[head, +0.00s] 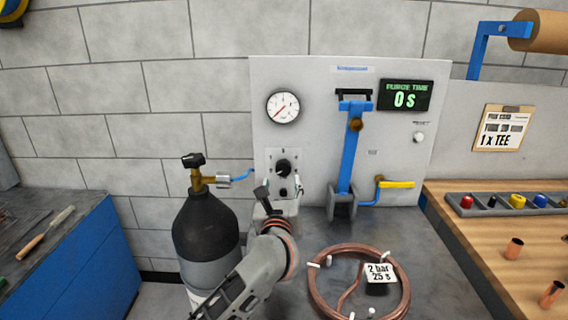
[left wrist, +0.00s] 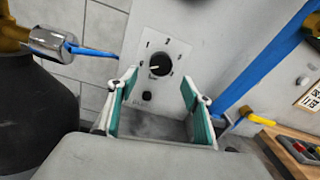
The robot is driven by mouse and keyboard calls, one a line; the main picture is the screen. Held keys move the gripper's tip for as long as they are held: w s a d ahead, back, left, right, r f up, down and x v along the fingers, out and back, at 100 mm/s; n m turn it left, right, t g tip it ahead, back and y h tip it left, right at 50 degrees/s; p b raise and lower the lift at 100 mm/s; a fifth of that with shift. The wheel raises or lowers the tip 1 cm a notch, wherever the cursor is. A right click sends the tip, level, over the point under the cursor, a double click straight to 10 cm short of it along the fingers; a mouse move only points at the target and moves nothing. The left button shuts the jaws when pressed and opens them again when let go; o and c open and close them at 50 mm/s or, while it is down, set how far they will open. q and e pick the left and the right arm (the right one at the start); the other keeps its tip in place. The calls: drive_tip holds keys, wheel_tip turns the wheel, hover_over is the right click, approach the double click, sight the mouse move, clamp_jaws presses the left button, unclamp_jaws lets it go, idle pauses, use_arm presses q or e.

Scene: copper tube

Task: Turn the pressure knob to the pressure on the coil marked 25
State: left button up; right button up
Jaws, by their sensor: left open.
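The black pressure knob (head: 283,167) sits on a light plate on the grey panel, below a round dial gauge (head: 283,107) whose red needle points to the lower left. The copper coil (head: 316,296) lies on the bench, with a card (head: 380,272) reading "2 bar 25 s".
A dark gas cylinder (head: 205,228) with a valve stands left of my arm. A blue lever (head: 349,150) and yellow-handled valve (head: 396,184) are right of the knob. The display (head: 405,95) reads 0 s. A wooden bench (head: 500,240) with fittings is at right.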

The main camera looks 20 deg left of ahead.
sight(283, 170)
use_arm(q)
drive_tip(key=shift+x, duration=3.9)
drive_tip(key=shift+r, duration=0.1)
drive_tip(key=c, duration=1.1)
